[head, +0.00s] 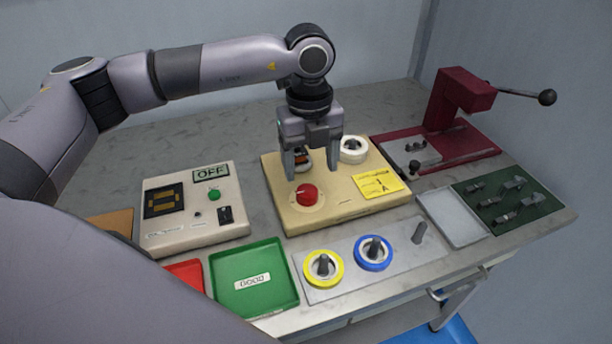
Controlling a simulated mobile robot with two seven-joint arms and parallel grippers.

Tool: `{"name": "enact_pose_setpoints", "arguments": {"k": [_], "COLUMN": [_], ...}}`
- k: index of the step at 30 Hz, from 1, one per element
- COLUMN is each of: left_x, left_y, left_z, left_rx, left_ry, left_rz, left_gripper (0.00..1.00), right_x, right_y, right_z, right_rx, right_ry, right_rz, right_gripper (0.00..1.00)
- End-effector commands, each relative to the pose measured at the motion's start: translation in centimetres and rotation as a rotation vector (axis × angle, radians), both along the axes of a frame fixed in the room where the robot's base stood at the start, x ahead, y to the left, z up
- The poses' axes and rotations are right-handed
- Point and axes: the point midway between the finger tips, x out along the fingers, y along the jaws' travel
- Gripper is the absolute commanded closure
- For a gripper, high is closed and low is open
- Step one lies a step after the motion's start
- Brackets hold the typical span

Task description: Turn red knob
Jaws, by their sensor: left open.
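The red knob (307,194) sits on the front part of a cream-coloured box (284,215) in the middle of the table. My left gripper (313,180) is above the box, pointing down, with its two fingers apart and nothing visible between them. In the picture the fingertips are just above the knob, one to each side; I cannot tell the exact height gap. A dark and orange round part behind the fingers is partly hidden. My right gripper is not in view.
A white-ringed spool (353,150) and a yellow label (379,183) are on the box. A control box reading OFF (190,235) stands left. A green tray (285,289), yellow ring (323,283) and blue ring (373,269) lie in front. A red lever press (459,97) stands back right.

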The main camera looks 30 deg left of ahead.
Motion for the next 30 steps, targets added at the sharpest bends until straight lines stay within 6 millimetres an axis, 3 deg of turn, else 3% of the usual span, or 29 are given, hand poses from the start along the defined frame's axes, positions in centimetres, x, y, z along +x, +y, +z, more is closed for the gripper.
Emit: {"name": "enact_pose_setpoints", "arguments": {"k": [5, 18, 28, 29, 30], "left_x": [0.3, 0.3, 0.3, 0.3, 0.3], "left_y": [1.0, 0.9, 0.8, 0.8, 0.8], "left_z": [-0.3, -6.2, -6.7, -6.7, -6.7], "left_rx": [0.040, 0.035, 0.032, 0.032, 0.032], "left_ry": [-0.010, -0.009, -0.010, -0.010, -0.010], "left_rz": [0.028, 0.024, 0.023, 0.023, 0.023], "left_gripper": [0.29, 0.29, 0.29, 0.35, 0.48], "right_x": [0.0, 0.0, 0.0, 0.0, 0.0], "right_y": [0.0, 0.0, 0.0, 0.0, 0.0], "right_z": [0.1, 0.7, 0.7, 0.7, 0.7], "right_rx": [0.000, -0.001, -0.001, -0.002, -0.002], "right_ry": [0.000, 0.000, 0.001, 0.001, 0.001], "right_rz": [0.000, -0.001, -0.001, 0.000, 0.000], "right_gripper": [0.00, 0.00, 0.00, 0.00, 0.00]}}
